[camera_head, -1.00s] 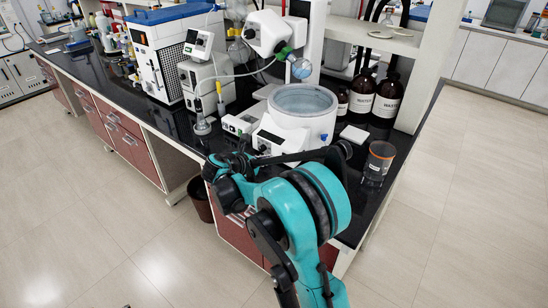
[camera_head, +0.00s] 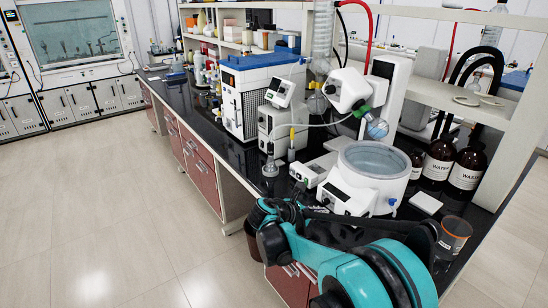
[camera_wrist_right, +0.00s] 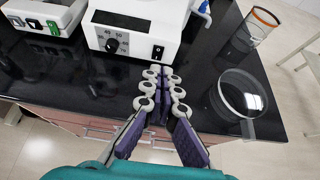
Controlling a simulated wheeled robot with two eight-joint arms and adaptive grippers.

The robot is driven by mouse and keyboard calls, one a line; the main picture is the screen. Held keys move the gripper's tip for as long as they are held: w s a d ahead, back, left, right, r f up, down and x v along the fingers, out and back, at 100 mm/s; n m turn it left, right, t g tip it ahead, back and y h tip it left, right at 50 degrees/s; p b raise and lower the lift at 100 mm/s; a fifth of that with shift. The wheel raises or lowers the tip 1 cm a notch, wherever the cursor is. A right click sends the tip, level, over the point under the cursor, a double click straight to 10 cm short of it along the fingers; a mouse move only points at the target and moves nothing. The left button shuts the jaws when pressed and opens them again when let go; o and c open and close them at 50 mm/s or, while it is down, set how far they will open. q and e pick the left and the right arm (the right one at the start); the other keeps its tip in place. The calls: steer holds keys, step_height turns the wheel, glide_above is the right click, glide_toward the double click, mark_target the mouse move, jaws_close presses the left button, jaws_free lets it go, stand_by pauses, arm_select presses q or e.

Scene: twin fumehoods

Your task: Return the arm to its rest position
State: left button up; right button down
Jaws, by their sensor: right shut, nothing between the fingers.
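My right arm is teal and black and comes in from the bottom right of the head view. Its dark gripper (camera_head: 284,208) is low near the front edge of the bench, in front of the white heating bath; its fingers are hard to make out there. In the right wrist view the gripper (camera_wrist_right: 162,76) shows clearly, with purple pads and grey joints. Its fingers are together with nothing between them, over the bench edge and just short of the bath's front panel. My left arm and gripper are out of view.
The white bath (camera_head: 372,168) stands beside a rotary evaporator (camera_head: 352,90). A round clear dish (camera_wrist_right: 240,94) lies on the black counter. Open floor (camera_head: 100,200) spreads to the left.

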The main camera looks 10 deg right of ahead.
steer(key=s+a+f+m+t+y, duration=0.1)
steer(key=s+a+m+y, duration=0.4)
steer(key=s+m, duration=0.6)
steer(key=s+a+f+m+t+y, duration=0.1)
steer(key=s+a+m+y, duration=0.5)
steer(key=s+m, duration=0.5)
steer(key=s+a, duration=0.2)
steer(key=s, duration=0.1)
steer(key=shift+s+f+t, duration=0.25)
steer(key=shift+s+t, duration=0.05)
steer(key=shift+s, duration=0.05)
